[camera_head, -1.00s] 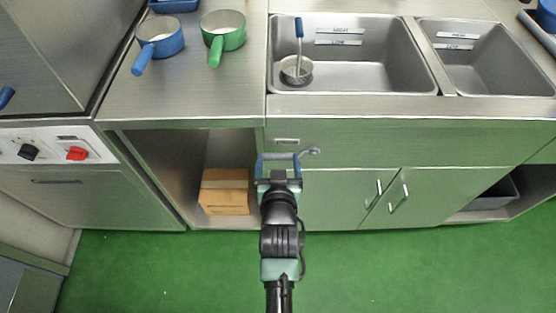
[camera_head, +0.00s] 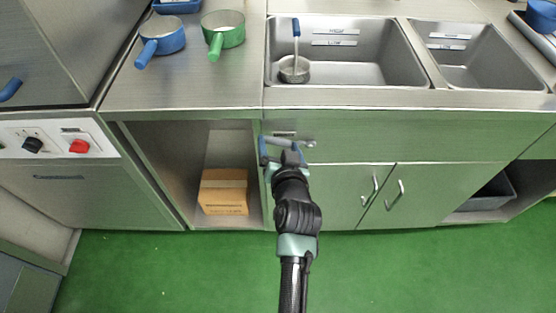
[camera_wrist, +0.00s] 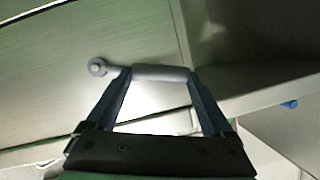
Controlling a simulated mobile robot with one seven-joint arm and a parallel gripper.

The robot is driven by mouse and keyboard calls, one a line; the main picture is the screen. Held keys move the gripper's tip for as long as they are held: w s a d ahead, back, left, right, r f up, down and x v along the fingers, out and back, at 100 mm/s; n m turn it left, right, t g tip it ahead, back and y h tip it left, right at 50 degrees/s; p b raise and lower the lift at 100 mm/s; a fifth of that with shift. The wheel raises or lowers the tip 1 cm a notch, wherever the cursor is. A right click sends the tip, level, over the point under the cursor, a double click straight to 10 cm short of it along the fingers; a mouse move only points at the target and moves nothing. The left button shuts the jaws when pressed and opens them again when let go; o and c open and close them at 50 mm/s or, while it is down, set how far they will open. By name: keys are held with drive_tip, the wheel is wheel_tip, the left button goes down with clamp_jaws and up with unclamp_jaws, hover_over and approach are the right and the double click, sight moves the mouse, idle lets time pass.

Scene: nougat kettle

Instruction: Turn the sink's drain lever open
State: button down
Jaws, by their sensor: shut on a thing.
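My gripper (camera_head: 280,145) is shut on the handle. In the head view only the pivot end of the lever (camera_head: 309,143) shows, just right of the fingers; the fingers hide the rest. The sink (camera_head: 362,80) is above, a strainer basket with a blue handle (camera_head: 295,70) standing in its left basin.
A cardboard box (camera_head: 223,192) sits in the open bay left of my gripper. Cabinet doors with handles (camera_head: 396,193) are to the right. Blue (camera_head: 160,36) and green (camera_head: 222,30) pans stand on the counter. The green floor (camera_head: 180,270) in front is clear.

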drive_tip(key=d+r+m+y+b, duration=0.1)
drive_tip(key=d+r+m, duration=0.1)
drive_tip(key=shift+m, duration=0.3)
drive_tip(key=d+m+y+b, duration=0.1)
drive_tip(key=d+r+m+t+y+b, duration=0.1)
drive_tip(key=shift+r+m, duration=0.3)
drive_tip(key=shift+d+r+m+t+y+b, duration=0.15)
drive_tip(key=shift+d+m+t+y+b, duration=0.05)
drive_tip(key=shift+d+m+b, duration=0.35)
drive_tip(key=shift+d+r+m+t+y+b, duration=0.15)
drive_tip(key=shift+d+m+t+y+b, duration=0.05)
drive_tip(key=shift+d+m+b, duration=0.3)
drive_tip(key=shift+d+r+m+t+y+b, duration=0.1)
drive_tip(key=shift+d+m+t+y+b, duration=0.2)
drive_tip(key=shift+d+m+b, duration=0.55)
drive_tip(key=shift+d+r+m+t+y+b, duration=0.1)
drive_tip(key=shift+d+m+t+y+b, duration=0.25)
drive_tip(key=shift+d+m, duration=0.5)
drive_tip(key=shift+a+m, duration=0.2)
drive_tip(key=shift+m, duration=0.05)
unclamp_jaws()
drive_tip(key=v, duration=1.3)
drive_tip(key=shift+p, duration=0.45)
